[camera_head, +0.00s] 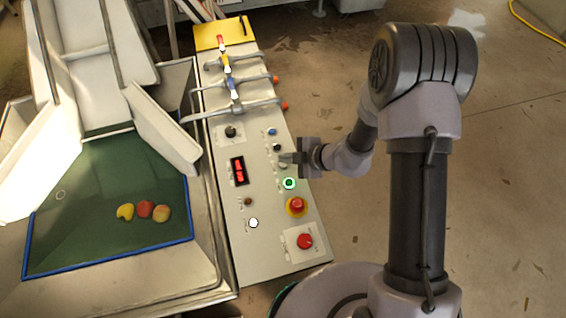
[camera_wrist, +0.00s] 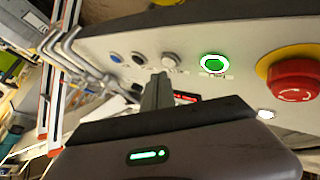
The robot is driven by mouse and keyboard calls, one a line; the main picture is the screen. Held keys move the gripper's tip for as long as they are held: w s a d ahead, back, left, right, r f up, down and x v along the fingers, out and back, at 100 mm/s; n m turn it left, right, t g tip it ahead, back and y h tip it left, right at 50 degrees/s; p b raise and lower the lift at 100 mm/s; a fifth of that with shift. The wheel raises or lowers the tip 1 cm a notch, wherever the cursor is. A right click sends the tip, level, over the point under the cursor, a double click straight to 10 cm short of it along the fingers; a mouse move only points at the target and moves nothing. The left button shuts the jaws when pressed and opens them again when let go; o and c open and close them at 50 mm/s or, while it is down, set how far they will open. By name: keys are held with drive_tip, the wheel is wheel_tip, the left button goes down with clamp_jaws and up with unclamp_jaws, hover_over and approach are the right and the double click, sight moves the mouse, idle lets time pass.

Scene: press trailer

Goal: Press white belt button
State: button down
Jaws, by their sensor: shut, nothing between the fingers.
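The control panel (camera_head: 265,248) slopes beside the conveyor. In the wrist view a row on it holds a blue button (camera_wrist: 116,58), a black button (camera_wrist: 139,58), a pale white-grey button (camera_wrist: 172,59) and a lit green button (camera_wrist: 214,63). Another white button (camera_head: 253,223) glows lower on the panel; it also shows at the right in the wrist view (camera_wrist: 265,114). The labels are too small to read. My gripper (camera_head: 287,158) is shut and empty, over the row by the black and pale buttons. Its fingertips (camera_wrist: 161,76) appear just below the pale button; contact cannot be told.
A red emergency stop (camera_head: 297,205) on a yellow base and a red rotary switch (camera_head: 305,241) sit lower on the panel. Bent metal levers (camera_head: 245,105) stand above the row. Several fruits (camera_head: 145,209) lie on the green belt (camera_head: 80,230). Open floor lies right.

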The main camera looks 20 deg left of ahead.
idle(0.4)
drive_tip(key=shift+f, duration=0.4)
